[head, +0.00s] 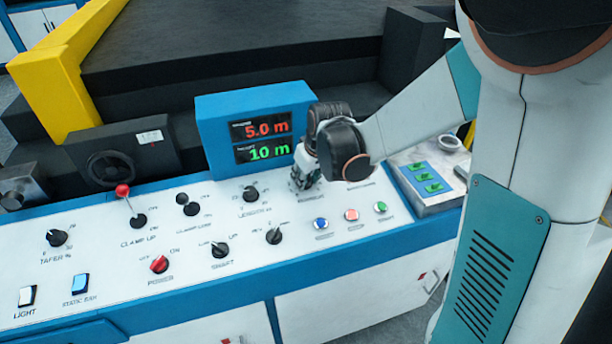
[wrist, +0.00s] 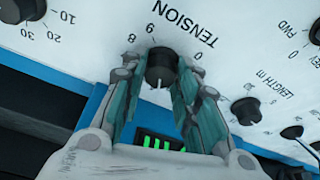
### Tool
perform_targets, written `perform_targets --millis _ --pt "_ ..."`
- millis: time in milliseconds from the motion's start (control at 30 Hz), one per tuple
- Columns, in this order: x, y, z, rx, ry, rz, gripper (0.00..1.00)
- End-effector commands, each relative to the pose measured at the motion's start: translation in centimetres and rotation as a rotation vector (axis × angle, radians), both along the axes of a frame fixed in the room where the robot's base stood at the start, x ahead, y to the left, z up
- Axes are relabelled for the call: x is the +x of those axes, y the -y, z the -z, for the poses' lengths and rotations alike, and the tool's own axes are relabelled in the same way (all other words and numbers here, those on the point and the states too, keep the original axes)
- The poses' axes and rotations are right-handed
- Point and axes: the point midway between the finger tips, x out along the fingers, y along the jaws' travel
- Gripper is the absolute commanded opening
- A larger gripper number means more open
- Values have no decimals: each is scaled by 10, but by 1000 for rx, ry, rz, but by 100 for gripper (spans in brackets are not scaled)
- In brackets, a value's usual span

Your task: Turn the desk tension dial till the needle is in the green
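The tension dial (wrist: 161,66) is a round black knob with a white mark, under the printed word TENSION, on the white sloping panel. In the wrist view the knob sits between the two teal finger pads of my gripper (wrist: 162,75), which press close against both sides. Its white mark points toward the bottom of that view, away from the printed numbers. In the head view my gripper (head: 307,180) is down on the panel, right of the length dial (head: 250,194), and hides the knob. No gauge needle or green band can be made out in either view.
A blue display box (head: 225,140) reading 5.0 m and 10 m stands close behind my gripper. Coloured buttons (head: 351,215) and black switches lie in front. A grey box with green buttons (head: 425,178) is at right.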

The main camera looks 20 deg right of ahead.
Motion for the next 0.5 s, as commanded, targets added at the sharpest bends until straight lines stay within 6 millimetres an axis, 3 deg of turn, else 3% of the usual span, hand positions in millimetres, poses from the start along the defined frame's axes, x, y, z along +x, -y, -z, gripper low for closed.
perform_targets --millis 67,267,500 --pt "0 0 0 0 0 0 4" --pt "0 0 0 3 0 12 4" --pt "-1 -1 0 28 -1 161 4"
